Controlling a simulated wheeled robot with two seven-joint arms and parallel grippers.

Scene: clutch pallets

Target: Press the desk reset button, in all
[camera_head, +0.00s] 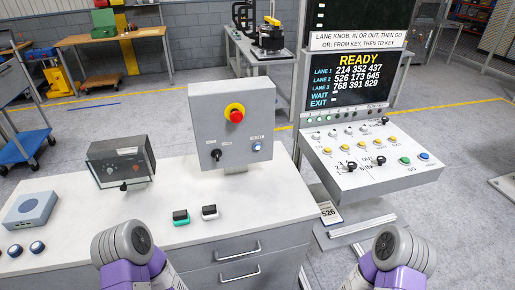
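Several buttons are in view, and I cannot read a reset label on any of them. A sloped white console (370,178) at the right carries a blue button (423,156) at its right end, beside a green button (405,161). A grey upright box (245,130) on the white desk (110,225) has a red mushroom button (236,115) on a yellow ring and a small blue-white button (257,147) at its lower right. My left arm and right arm show only as purple and grey links at the bottom edge. Neither gripper is in view.
A screen (350,80) reading READY stands behind the console. The desk's middle front is clear.

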